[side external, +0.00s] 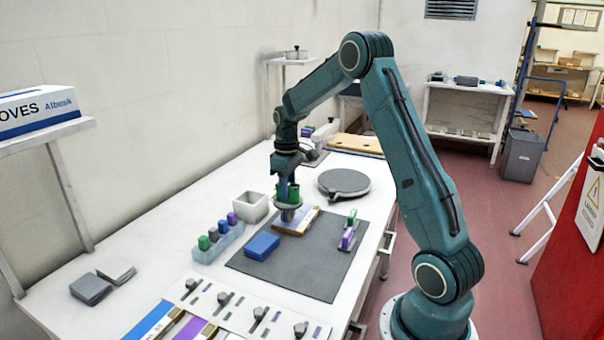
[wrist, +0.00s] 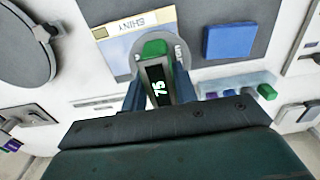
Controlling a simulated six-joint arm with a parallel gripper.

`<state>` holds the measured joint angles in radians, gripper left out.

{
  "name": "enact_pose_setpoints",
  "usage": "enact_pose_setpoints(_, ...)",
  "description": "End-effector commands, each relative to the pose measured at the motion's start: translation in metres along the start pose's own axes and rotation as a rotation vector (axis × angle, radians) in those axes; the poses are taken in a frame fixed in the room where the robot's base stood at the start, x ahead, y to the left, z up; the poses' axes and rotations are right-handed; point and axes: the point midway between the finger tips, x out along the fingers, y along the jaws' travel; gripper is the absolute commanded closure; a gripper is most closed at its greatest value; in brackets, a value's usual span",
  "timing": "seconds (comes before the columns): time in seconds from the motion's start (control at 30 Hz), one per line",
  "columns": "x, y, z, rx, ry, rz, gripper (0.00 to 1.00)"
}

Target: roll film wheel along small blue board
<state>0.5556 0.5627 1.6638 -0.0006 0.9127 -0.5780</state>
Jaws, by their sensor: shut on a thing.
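My gripper (side external: 287,186) is shut on the film wheel (side external: 289,213), a grey disc with a green holder. In the wrist view my gripper (wrist: 160,92) has its fingers on both sides of the holder, marked "75", with the grey wheel (wrist: 182,50) behind it. The wheel is over a pale board (side external: 309,216) with a cream strip lettered "SHINY"; its face looks light blue in the wrist view (wrist: 118,52). I cannot tell whether wheel and board touch. A solid blue rectangle (side external: 262,245) lies apart on the mat, also seen in the wrist view (wrist: 230,41).
A dark grey mat (side external: 310,275) lies under these. A green and a purple holder (side external: 349,232) stand at its right edge. A pale rack (side external: 218,242) with several coloured holders and a white box (side external: 252,207) are left. A dark round plate (side external: 344,183) is behind.

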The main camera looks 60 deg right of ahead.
Motion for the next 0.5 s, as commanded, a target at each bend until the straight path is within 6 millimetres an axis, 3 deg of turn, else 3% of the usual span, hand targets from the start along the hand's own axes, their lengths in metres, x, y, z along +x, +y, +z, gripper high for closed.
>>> enact_pose_setpoints(0.5, 0.001, -0.017, 0.001, -0.001, -0.004, -0.003, 0.98)
